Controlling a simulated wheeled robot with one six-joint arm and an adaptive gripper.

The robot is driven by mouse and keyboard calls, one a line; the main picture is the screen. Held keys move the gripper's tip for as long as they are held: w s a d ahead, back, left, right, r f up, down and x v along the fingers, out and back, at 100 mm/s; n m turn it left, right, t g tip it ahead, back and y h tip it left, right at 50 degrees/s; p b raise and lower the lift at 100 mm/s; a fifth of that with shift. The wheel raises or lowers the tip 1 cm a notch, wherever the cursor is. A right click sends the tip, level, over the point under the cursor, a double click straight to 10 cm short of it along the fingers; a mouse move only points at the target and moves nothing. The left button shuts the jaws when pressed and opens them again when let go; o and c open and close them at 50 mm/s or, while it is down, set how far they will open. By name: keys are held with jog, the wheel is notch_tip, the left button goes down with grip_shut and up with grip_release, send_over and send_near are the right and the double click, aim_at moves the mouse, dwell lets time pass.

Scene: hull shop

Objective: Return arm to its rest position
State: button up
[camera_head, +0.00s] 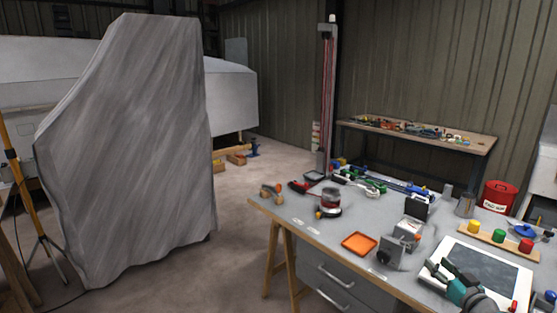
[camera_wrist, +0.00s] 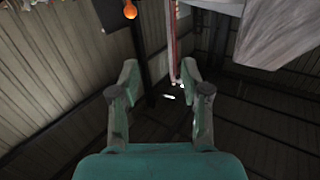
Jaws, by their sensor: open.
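My gripper (camera_head: 446,270) shows at the bottom right of the head view, teal with dark fingers, in front of the white-framed dark panel on the grey workbench (camera_head: 333,235). From this view I cannot tell its height above the bench. In the wrist view my gripper (camera_wrist: 160,82) has its two fingers spread apart, with nothing between them. Beyond the fingers are dark corrugated walls and the pole with a red strip. Most of my arm is out of view.
A grey sheeted shape (camera_head: 135,150) stands at left. A second bench (camera_head: 420,135) is at the back. Open floor lies between.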

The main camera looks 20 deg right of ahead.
jog(key=s+a+f+m+g, duration=0.2)
jog(key=s+a+f, duration=0.2)
jog(key=a+f, duration=1.1)
jog(key=s+a+f, duration=0.2)
jog(key=s+a, duration=0.3)
jog(key=a, duration=0.2)
jog(key=s+a+f, duration=0.3)
jog(key=s+a, duration=0.2)
jog(key=a, duration=0.2)
jog(key=s+a+r+n+y, duration=0.1)
jog(key=s+a+r+n, duration=0.1)
jog(key=s+a, duration=1.05)
jog(key=s+a+r+n+y, duration=0.3)
jog(key=s+r, duration=0.6)
jog(key=s, duration=0.5)
jog(key=shift+a, duration=0.45)
